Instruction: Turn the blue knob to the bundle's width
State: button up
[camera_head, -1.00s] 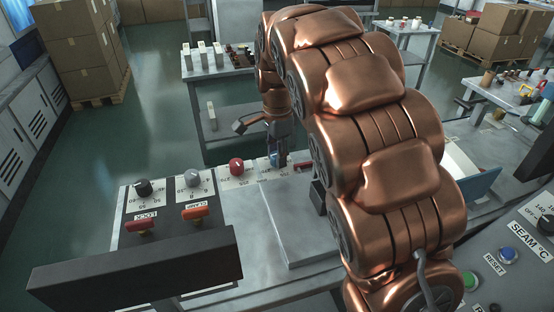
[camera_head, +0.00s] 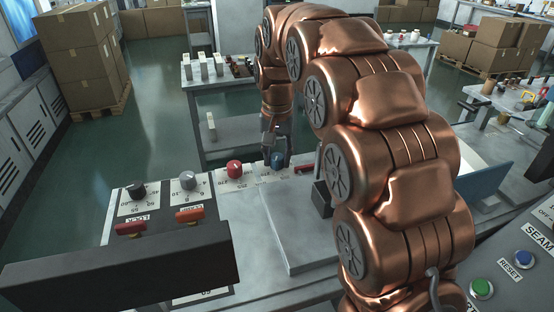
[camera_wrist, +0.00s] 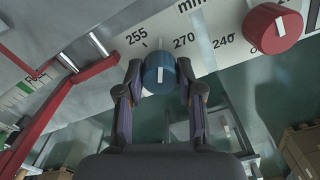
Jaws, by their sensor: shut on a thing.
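The blue knob (camera_wrist: 159,72) sits on a white scale plate (camera_wrist: 215,28) marked mm, with 255, 270 and 240 readable near it. It has a white pointer line on its face, roughly upright in the wrist view. My gripper (camera_wrist: 160,78) is shut on the blue knob, one finger on each side. In the head view the blue knob (camera_head: 277,160) is at the panel's far edge, with my gripper (camera_head: 276,148) over it. I cannot make out the bundle in either view.
A red knob (camera_head: 235,168) stands just left of the blue one. A red bar handle (camera_head: 304,168) is close on its right. Black (camera_head: 137,191) and grey (camera_head: 188,180) knobs and two levers are nearer. A flat grey plate (camera_head: 300,235) lies in front.

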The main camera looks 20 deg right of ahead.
aim_at(277, 156)
jog(key=n, duration=0.4)
jog(key=shift+n+b, duration=0.3)
jog(key=shift+b, duration=0.1)
jog(key=shift+n, duration=1.8)
jog(key=o, duration=1.2)
jog(key=shift+c, duration=0.2)
jog(key=shift+r, duration=0.1)
jog(key=shift+r, duration=3.7)
jog(key=shift+r, duration=0.1)
